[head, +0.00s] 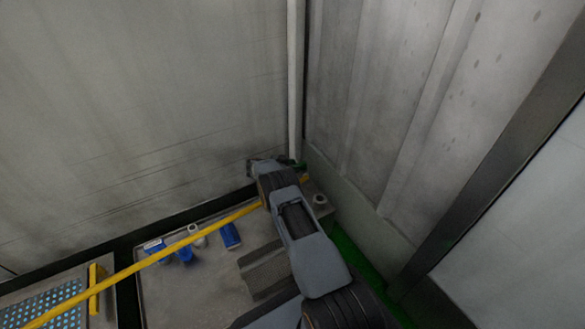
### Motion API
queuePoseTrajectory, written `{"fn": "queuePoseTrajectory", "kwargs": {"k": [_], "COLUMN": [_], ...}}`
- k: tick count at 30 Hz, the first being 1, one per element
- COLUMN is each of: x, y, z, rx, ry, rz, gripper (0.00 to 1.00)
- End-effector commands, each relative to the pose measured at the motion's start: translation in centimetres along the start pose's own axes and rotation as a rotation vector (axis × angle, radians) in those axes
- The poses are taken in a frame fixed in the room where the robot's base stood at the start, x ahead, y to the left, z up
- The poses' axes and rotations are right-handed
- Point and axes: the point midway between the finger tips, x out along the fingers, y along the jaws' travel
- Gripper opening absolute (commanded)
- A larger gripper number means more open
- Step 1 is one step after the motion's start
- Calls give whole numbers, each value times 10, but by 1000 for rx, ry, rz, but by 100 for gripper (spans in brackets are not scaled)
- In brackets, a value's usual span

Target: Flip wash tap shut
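My arm reaches from the lower right toward the corner where the two walls meet. My gripper (262,162) is at the far end of the arm, low in front of the corner. It is small and dark, and I cannot tell whether its fingers are open or shut. A small green part (298,165), possibly the wash tap's handle, shows just right of my gripper at the foot of a pale vertical pipe (295,85). The tap's body and position are not clear, and I cannot tell whether my gripper touches it.
A yellow rail (150,260) runs diagonally, passing behind my arm. A grey tray or bench top (165,300) below it holds several blue and white containers (231,236). A perforated blue panel (45,309) lies at lower left. Walls close in on both sides.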

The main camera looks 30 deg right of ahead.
Motion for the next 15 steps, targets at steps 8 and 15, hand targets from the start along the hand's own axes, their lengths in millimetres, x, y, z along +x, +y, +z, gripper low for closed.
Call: {"fn": "queuePoseTrajectory", "kwargs": {"k": [8,15], "x": [-4,-11], "y": [-1,-1], "z": [4,4], "rx": [-6,-7], "ry": [-3,-4], "rz": [-5,-6], "gripper": [49,49]}}
